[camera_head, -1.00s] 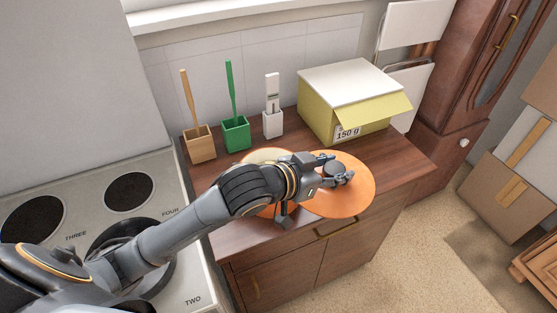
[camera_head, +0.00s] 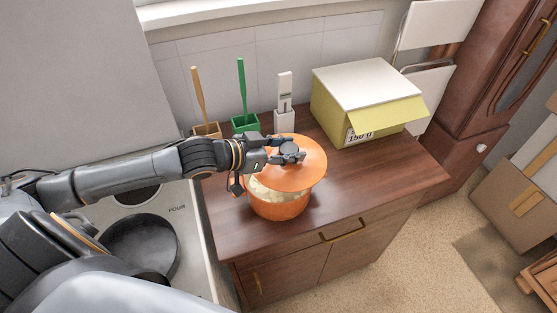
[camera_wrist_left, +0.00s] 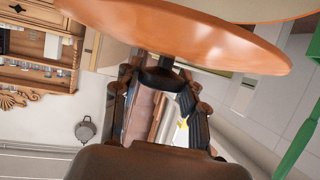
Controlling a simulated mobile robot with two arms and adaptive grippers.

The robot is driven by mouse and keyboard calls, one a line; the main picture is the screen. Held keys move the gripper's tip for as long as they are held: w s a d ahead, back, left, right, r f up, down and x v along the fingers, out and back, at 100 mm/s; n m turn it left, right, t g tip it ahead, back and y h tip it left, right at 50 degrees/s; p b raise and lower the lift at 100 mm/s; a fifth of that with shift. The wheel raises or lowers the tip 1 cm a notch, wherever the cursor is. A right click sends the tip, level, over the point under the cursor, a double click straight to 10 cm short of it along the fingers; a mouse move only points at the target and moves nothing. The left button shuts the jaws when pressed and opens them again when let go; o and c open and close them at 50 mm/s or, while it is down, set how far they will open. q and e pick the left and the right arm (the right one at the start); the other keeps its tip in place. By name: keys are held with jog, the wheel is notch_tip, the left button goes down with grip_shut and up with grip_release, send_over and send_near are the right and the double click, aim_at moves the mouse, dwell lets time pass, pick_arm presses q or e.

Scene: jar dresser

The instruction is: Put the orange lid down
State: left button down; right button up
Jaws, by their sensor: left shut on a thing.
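The orange lid (camera_head: 308,170) is in the head view, held by its dark knob in my left gripper (camera_head: 290,154). The lid is tilted and lies over the back of an orange pot (camera_head: 279,208) on the wooden dresser. The pot holds something pale, seen at its front opening. I cannot tell whether the lid touches the pot rim. In the left wrist view the lid (camera_wrist_left: 190,33) fills the top, with the gripper fingers (camera_wrist_left: 160,85) around its knob. My right gripper is not in view.
The dresser top (camera_head: 375,185) is clear to the right of the pot. A yellow box (camera_head: 365,100) with an open flap stands at the back right. Wooden, green (camera_head: 245,122) and white (camera_head: 284,118) holders stand behind. A stove with a pan (camera_head: 140,245) is at left.

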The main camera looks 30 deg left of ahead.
pick_arm(q)
jog(key=shift+s+a+f, duration=0.15)
jog(key=shift+a+f, duration=0.3)
jog(key=shift+f, duration=0.05)
jog(key=shift+s+a+f, duration=0.15)
jog(key=shift+a+f, duration=0.25)
jog(key=shift+f, duration=0.1)
jog(key=f, duration=0.1)
jog(key=f+p, duration=0.1)
jog(key=f, duration=0.1)
jog(key=shift+a+p, duration=0.25)
jog(key=shift+p, duration=0.05)
jog(key=shift+f, duration=0.35)
jog(key=c, duration=0.7)
grip_release()
jog(key=shift+s, duration=0.1)
jog(key=shift+c, duration=0.2)
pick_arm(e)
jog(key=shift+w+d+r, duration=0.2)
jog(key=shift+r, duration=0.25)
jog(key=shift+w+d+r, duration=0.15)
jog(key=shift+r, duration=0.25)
pick_arm(q)
jog(key=shift+s, duration=0.1)
jog(key=v, duration=0.6)
jog(key=shift+p+v, duration=1.3)
jog(key=shift+v, duration=1.6)
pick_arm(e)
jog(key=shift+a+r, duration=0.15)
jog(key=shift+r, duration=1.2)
